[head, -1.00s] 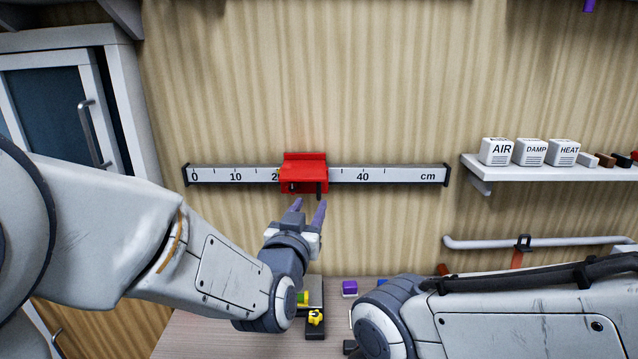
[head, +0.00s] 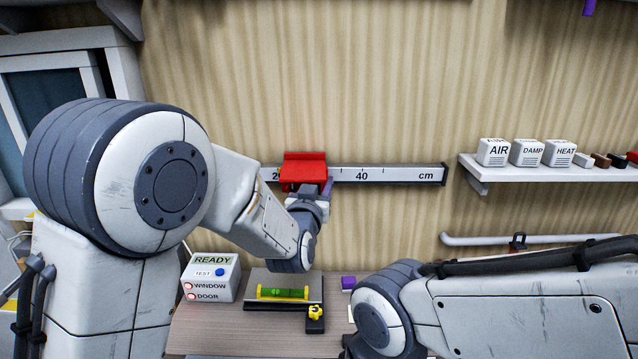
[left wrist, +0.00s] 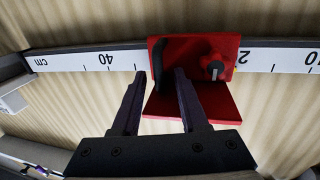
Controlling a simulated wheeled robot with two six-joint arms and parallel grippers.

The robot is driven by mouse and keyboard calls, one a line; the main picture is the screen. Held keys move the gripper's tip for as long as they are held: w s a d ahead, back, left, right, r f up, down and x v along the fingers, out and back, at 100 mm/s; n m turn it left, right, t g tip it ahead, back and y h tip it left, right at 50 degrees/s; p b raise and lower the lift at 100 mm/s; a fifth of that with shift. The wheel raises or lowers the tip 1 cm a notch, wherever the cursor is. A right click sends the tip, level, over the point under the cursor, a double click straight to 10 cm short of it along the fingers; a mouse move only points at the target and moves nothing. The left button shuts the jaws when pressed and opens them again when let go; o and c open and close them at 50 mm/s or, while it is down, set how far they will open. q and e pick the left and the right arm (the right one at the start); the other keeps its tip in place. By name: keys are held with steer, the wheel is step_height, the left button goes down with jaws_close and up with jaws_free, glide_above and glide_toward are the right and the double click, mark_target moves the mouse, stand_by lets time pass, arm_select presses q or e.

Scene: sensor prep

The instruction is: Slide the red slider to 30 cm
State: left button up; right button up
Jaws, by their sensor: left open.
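The red slider (head: 303,169) sits on the white scale rail (head: 408,175) on the wall, between the partly covered label starting with 2 and the 40 label. It covers the 30 region. My left gripper (head: 324,189) is at the slider's lower right edge, open. In the left wrist view, the picture is turned over, with cm at left. There the gripper (left wrist: 159,75) has one finger beside the red slider (left wrist: 222,48) and the other in front of it. A dark tab (left wrist: 158,62) on the slider shows between the fingertips; contact is unclear. My right gripper is out of view.
A shelf (head: 545,173) with white AIR, DAMP and HEAT blocks is at right, above a grey pipe (head: 480,241). Below the rail are a READY box (head: 211,278), a yellow-green level (head: 283,293) and a purple block (head: 348,282). My right arm crosses the lower right.

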arm_select(q)
jaws_close()
stand_by(1.3)
